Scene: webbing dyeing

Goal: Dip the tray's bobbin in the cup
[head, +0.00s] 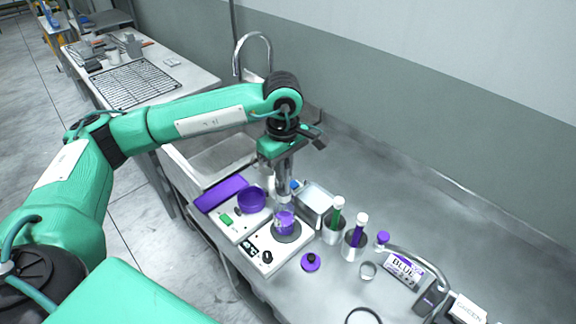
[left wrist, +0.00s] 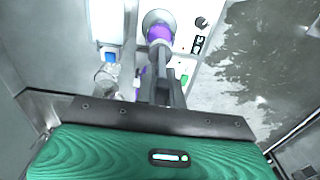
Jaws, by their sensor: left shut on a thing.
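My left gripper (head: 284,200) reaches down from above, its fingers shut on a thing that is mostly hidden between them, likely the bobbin. The fingertips are at the mouth of a clear cup with purple contents (head: 285,222). The cup stands on the round dark plate of a white stirrer (head: 267,258). In the left wrist view the shut fingers (left wrist: 161,88) point at the purple cup (left wrist: 159,34). I cannot tell how deep the held thing sits.
A purple bowl (head: 251,201) sits on a white scale left of the cup, beside a purple slab (head: 221,193).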

